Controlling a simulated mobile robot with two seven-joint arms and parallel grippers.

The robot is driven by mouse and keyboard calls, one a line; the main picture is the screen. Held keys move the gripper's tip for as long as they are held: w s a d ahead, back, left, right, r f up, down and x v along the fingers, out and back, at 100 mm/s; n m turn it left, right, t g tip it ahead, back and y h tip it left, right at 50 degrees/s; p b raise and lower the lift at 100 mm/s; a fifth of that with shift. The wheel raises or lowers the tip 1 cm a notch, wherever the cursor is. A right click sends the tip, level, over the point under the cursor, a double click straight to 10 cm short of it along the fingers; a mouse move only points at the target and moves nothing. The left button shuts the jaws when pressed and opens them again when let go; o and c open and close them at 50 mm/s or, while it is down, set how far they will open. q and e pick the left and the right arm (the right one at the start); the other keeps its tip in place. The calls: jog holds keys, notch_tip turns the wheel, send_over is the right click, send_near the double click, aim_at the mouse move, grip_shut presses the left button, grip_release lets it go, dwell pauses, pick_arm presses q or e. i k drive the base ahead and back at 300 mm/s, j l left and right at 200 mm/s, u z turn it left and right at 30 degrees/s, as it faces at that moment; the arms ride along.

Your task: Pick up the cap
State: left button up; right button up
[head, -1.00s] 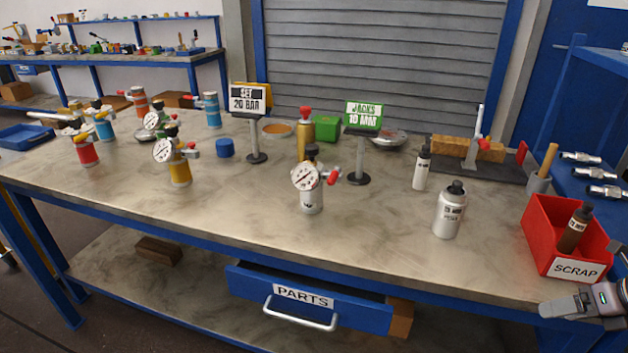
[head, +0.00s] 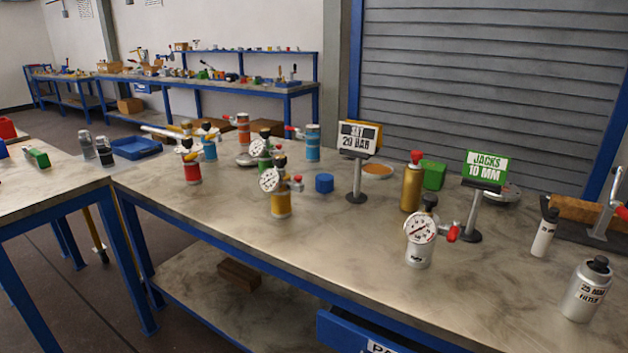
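No part is clearly marked as the cap. A small plain blue cylinder (head: 324,183) stands alone on the bench behind the yellow vessel and may be it; I cannot tell for sure. Black tops sit on the silver filter bottle (head: 586,292) at the right and on the slim white bottle (head: 544,235). Neither of my grippers shows in the head view.
The bench top (head: 330,250) is clear along its front. Sign stands (head: 356,180) and (head: 475,210), a gold bottle (head: 411,188) and a green block (head: 434,174) stand behind. A blue drawer (head: 345,335) sticks out below. Another table (head: 50,190) is at the left.

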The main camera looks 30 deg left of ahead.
aim_at(324, 183)
jog(key=j, duration=0.6)
jog(key=i+j, duration=0.1)
jog(key=j, duration=0.55)
jog(key=i+j+u, duration=0.1)
jog(key=j, duration=1.15)
jog(key=i+j, duration=0.15)
jog(key=j, duration=0.45)
jog(key=i+j+u, duration=0.35)
jog(key=i+u, duration=0.3)
jog(key=u, duration=0.2)
jog(key=l, duration=0.25)
jog(key=i, duration=0.05)
